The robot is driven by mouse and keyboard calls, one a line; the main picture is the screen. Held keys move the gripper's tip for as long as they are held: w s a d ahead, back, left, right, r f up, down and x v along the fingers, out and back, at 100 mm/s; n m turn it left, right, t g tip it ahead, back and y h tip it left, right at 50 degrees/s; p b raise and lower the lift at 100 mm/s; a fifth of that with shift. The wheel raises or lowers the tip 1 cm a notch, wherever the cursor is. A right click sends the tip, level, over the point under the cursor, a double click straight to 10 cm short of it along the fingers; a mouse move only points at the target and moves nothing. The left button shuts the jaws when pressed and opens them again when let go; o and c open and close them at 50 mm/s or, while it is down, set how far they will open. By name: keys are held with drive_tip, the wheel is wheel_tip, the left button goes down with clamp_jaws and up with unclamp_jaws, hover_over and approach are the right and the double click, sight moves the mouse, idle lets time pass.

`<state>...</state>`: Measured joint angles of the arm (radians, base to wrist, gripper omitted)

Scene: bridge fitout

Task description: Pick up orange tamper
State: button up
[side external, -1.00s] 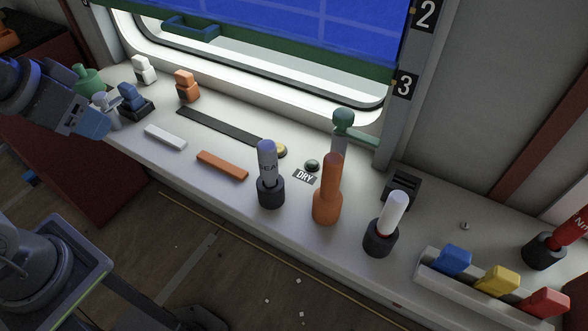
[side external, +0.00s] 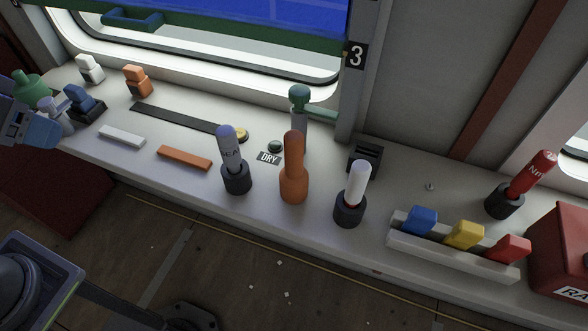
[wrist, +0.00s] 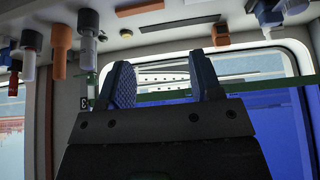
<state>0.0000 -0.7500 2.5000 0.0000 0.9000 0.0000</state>
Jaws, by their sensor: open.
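The orange tamper (side external: 293,180), with a tall round handle on a wider base, stands upright on the white ledge in the side view. In the wrist view, which looks upside down, an orange handled thing that appears to be it hangs at the upper left (wrist: 61,45). My gripper (wrist: 162,82) is open, with two blue textured fingers apart and nothing between them. In the side view its blue end is at the left edge, partly cut off, well to the left of the tamper.
A grey-blue marker in a black holder (side external: 236,180) stands left of the tamper, a white one (side external: 350,210) right. A green-topped post (side external: 299,98) is close behind. An orange bar (side external: 184,158) and smaller blocks lie nearer my gripper. A rack of coloured blocks (side external: 450,258) is at right.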

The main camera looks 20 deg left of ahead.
drive_tip(key=shift+o, duration=0.2)
drive_tip(key=w+d+r+m+g, duration=0.1)
drive_tip(key=w+d+r+m, duration=0.25)
drive_tip(key=w+r, duration=0.2)
drive_tip(key=m+g, duration=0.5)
drive_tip(key=m, duration=0.6)
hover_over(294, 150)
drive_tip(key=w, duration=0.2)
wheel_tip(294, 150, down, 3)
drive_tip(key=shift+s+a+f+m, duration=0.1)
drive_tip(key=shift+s+a+m, duration=0.05)
drive_tip(key=shift+s+m, duration=0.1)
wheel_tip(294, 150, down, 14)
drive_tip(key=shift+a+r, duration=0.15)
drive_tip(key=shift+r, duration=0.1)
drive_tip(key=shift+c, duration=0.4)
